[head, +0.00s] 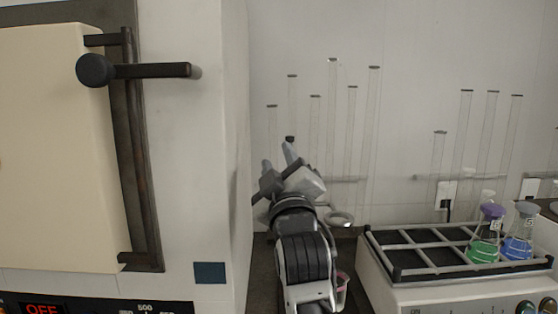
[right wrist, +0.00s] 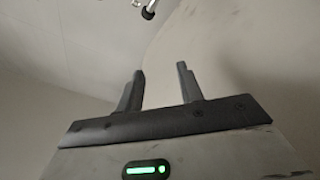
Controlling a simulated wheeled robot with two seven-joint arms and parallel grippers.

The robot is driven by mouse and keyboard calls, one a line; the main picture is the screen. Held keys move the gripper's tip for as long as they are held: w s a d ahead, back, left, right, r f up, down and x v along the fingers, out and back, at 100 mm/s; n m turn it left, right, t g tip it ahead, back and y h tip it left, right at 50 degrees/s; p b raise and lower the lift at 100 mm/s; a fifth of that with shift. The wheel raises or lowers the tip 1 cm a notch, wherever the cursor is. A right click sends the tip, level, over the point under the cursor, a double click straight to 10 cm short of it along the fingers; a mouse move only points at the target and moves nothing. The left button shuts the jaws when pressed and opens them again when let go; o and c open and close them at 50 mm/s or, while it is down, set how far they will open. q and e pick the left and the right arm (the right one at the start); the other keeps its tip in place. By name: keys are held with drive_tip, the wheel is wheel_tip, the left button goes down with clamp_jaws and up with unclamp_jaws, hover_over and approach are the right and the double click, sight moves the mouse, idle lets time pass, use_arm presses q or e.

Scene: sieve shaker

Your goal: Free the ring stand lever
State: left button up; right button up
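My right gripper (head: 277,157) is in the middle of the head view, pointing up and away beside the white oven's side wall. In the right wrist view its two fingers (right wrist: 160,72) stand apart with nothing between them. A thin metal part with a black tip (right wrist: 148,10), possibly the ring stand lever, shows at the top edge of that view, beyond the fingertips and apart from them. In the head view a small dark knob (head: 290,139) shows just above the fingertips. A pale ring (head: 340,217) shows right of my wrist. My arm hides most of the stand. My left gripper is out of view.
A white oven (head: 222,130) with a dark door handle (head: 140,150) stands close on the left. At right is a shaker (head: 400,277) with a rack holding green (head: 485,248) and blue (head: 519,245) flasks. Tall glass cylinders (head: 372,130) stand behind. A reddish cup (head: 342,290) is beside my forearm.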

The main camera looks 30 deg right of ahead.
drive_tip(key=shift+s+a+r, duration=0.35)
drive_tip(key=shift+s+a, duration=0.1)
drive_tip(key=shift+s, duration=0.3)
drive_tip(key=shift+s+a+r, duration=0.35)
drive_tip(key=shift+s+a, duration=0.1)
drive_tip(key=shift+s, duration=0.25)
